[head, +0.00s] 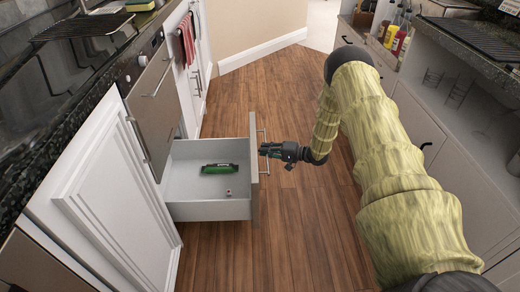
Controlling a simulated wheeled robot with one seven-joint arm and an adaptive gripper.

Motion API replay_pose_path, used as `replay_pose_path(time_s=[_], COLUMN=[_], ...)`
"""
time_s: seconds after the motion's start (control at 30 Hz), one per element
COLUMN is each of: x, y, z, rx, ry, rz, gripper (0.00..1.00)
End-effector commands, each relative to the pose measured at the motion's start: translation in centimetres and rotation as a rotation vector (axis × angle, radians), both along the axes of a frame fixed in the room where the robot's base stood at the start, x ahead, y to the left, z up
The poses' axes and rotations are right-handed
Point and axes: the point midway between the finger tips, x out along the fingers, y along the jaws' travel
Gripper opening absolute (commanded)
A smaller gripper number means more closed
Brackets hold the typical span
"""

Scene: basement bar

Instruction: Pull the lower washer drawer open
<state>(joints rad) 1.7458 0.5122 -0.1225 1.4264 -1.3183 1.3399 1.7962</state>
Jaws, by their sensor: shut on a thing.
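The lower drawer (210,210) stands pulled well out from beneath a steel-fronted appliance (151,105) on the left, and its inside shows from above. Its grey front panel faces right and carries a bar handle (264,135). My gripper (265,150) reaches in from the right and is shut on this handle. The fingertips are small in the head view, and the exact grip is hard to make out. A green object (218,169) and a small grey item (229,193) lie on the drawer floor.
A white cabinet door (110,190) is left of the drawer, nearer to me. A dark counter runs above it. Red towels (187,38) hang farther back. Grey cabinets (418,125) and a counter line the right side. The wooden floor (230,100) between the two rows is clear.

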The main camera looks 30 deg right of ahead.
Motion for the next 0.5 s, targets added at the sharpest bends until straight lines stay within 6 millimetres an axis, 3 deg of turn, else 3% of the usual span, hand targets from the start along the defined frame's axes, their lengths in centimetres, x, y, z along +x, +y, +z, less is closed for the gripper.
replay_pose_path(time_s=[0.37,0.4,0.43,0.5], x=[-0.12,-0.12,-0.12,-0.11], y=[-0.13,-0.13,-0.12,-0.12], z=[-0.12,-0.12,-0.11,-0.10], rx=[-0.001,-0.001,-0.001,-0.001], ry=[0.002,0.002,0.002,0.001], rz=[0.001,0.001,0.001,0.001], gripper=[0.00,0.15,0.19,0.19])
